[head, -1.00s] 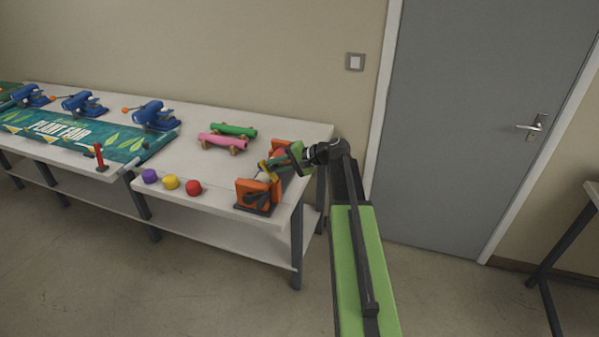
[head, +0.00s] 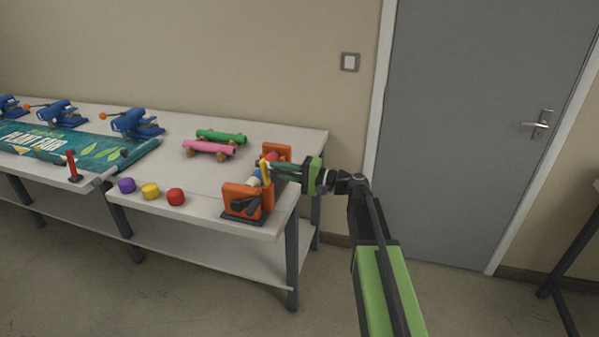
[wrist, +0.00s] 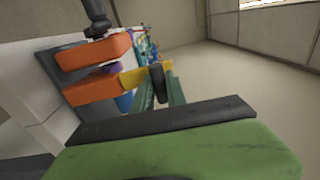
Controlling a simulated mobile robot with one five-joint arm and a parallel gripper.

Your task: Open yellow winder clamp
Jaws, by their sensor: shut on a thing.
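The winder stands at the right end of the long table, with an orange front bracket (head: 241,198) and an orange rear bracket (head: 277,151). A red, white and blue roller lies between them. The yellow clamp (head: 265,172) stands upright at the middle of the roller. My gripper (head: 270,166) reaches in from the right, shut on the yellow clamp. In the wrist view the clamp (wrist: 132,77) shows as a yellow bar beside the orange brackets, at the green fingers (wrist: 160,92). A dark round part partly covers the fingers' contact.
Purple, yellow and red knobs (head: 176,197) line the table's front edge left of the winder. Pink and green rolls (head: 209,148) lie behind. A plant fair banner (head: 60,143) and blue clamp devices (head: 137,123) are farther left. Open floor lies right, before the grey door (head: 465,140).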

